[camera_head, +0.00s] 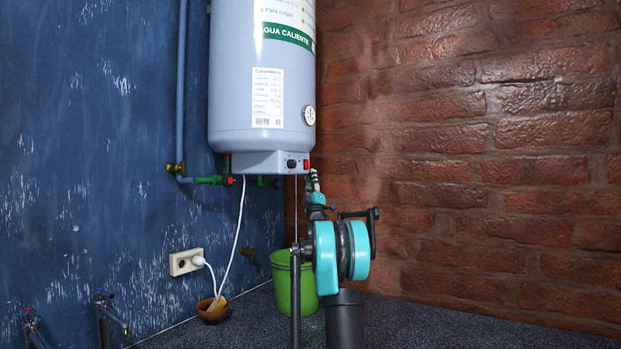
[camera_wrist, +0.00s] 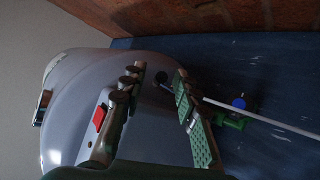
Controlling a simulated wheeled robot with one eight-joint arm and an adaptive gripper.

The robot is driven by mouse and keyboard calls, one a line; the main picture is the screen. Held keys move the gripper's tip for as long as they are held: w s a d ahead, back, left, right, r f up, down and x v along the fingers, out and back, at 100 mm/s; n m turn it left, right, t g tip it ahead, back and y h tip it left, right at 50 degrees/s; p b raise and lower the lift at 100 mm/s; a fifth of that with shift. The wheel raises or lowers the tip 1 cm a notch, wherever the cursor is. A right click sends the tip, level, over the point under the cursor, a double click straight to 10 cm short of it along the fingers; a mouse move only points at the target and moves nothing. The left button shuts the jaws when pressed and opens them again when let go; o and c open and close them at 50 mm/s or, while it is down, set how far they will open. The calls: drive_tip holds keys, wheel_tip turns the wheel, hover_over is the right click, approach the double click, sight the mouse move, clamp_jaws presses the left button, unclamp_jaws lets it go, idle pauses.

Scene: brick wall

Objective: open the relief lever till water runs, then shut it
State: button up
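The grey-white water heater (camera_head: 232,85) hangs on the blue wall, and its underside fills much of the wrist view (camera_wrist: 75,80). A small red part (camera_head: 230,180) sits on the green fittings under its left side; I cannot tell whether it is the relief lever. The wrist view shows a blue knob (camera_wrist: 238,103) by a green fitting (camera_wrist: 230,121). My gripper (camera_head: 314,180) is raised below the heater's right edge. In the wrist view my gripper (camera_wrist: 158,73) is open with its fingers apart, holding nothing visible. No running water shows.
A green bucket (camera_head: 282,285) stands on the floor, partly behind my arm. A white cord (camera_head: 238,225) runs down to a wall socket (camera_head: 186,262). A brown bowl (camera_head: 213,310) lies below it. Taps (camera_head: 112,312) stick out at lower left. The brick wall (camera_head: 500,130) bounds the right.

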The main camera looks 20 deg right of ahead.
drive_tip(key=shift+x, duration=0.8)
drive_tip(key=shift+c, duration=0.4)
clamp_jaws()
